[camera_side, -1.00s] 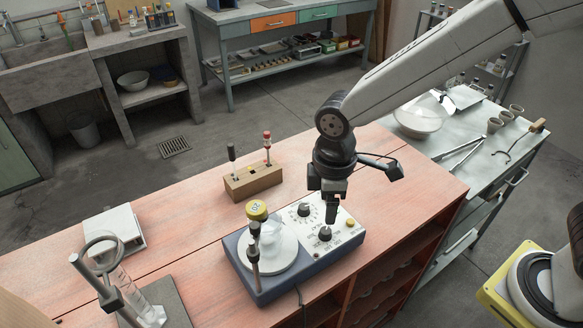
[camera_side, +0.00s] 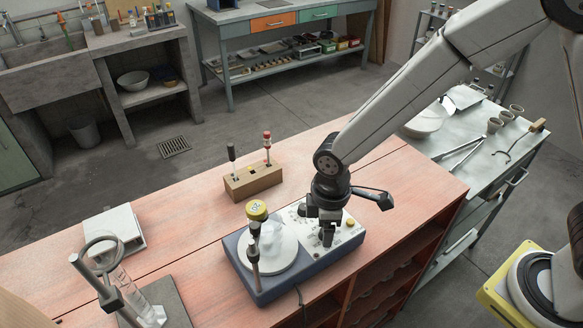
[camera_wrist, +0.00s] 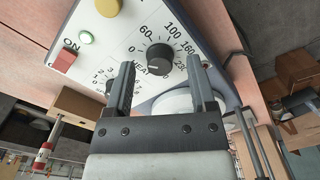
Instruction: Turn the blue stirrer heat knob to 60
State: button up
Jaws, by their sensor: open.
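The blue stirrer (camera_side: 262,288) stands on the bench with a round white plate (camera_side: 285,253) and a light control panel. In the wrist view its black heat knob (camera_wrist: 159,57) sits below a printed scale with 0, 60, 100 and 160, and "HEAT" beside it. I cannot clearly read where the knob points. My gripper (camera_wrist: 160,63) is open, one finger on each side of the knob, with gaps between fingers and knob. In the side view my gripper (camera_side: 327,238) is low over the panel and hides the knob.
The panel also has a yellow knob (camera_wrist: 108,6), a red ON switch (camera_wrist: 63,61) and a green light (camera_wrist: 87,37). A second black knob (camera_wrist: 111,86) is partly hidden by my left finger. A wooden block (camera_side: 255,184) with screwdriver-like tools stands behind the stirrer.

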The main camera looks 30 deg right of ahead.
jog(key=shift+f, duration=0.3)
grip_shut()
jog(key=shift+m, duration=0.4)
jog(key=m, duration=0.9)
dwell(0.3)
dwell(0.5)
